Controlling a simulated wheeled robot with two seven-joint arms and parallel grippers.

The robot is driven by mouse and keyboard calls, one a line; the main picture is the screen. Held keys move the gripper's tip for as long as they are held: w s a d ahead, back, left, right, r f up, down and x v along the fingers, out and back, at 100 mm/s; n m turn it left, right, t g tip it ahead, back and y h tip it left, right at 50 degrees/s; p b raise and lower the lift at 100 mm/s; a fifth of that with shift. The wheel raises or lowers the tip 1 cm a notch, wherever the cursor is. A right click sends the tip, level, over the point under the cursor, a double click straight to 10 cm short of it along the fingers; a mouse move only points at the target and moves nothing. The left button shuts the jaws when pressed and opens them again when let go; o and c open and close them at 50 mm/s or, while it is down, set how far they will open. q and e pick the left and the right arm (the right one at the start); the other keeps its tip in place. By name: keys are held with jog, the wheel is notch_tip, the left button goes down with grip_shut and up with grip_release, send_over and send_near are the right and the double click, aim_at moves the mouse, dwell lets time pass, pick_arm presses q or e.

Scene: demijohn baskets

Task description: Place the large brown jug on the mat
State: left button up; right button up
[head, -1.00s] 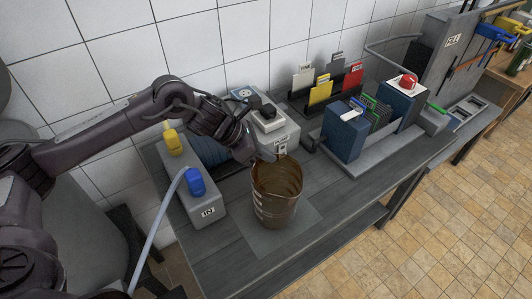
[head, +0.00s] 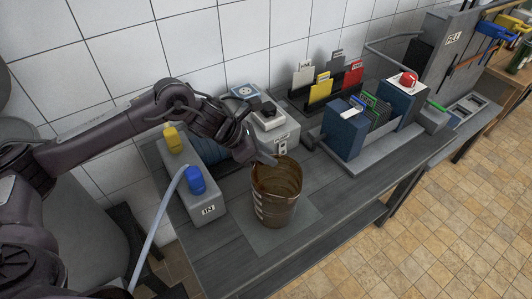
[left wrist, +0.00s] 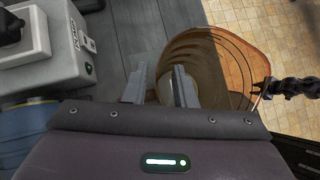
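The large brown jug (head: 275,205) is a translucent, open-topped vessel with white marks on its side. It stands upright on a flat grey mat (head: 300,222) on the bench. My left gripper (head: 262,158) is at the jug's rim, on the side towards the wall. In the left wrist view its two fingers (left wrist: 160,88) are apart, one over the jug's mouth (left wrist: 215,60) and one outside its edge. I cannot tell whether they touch the rim.
A grey "IN" block (head: 208,212) with a blue cap stands left of the jug. A grey labelled box (head: 275,128) stands behind it. Blue boxes (head: 345,135) and coloured cards (head: 322,88) stand to the right. Bare bench (head: 235,255) lies in front.

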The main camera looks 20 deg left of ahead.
pick_arm(q)
jog(key=shift+s+a+r, duration=0.1)
jog(key=shift+a+r, duration=0.2)
jog(key=shift+r, duration=0.05)
jog(key=b+v, duration=0.3)
jog(key=v, duration=0.8)
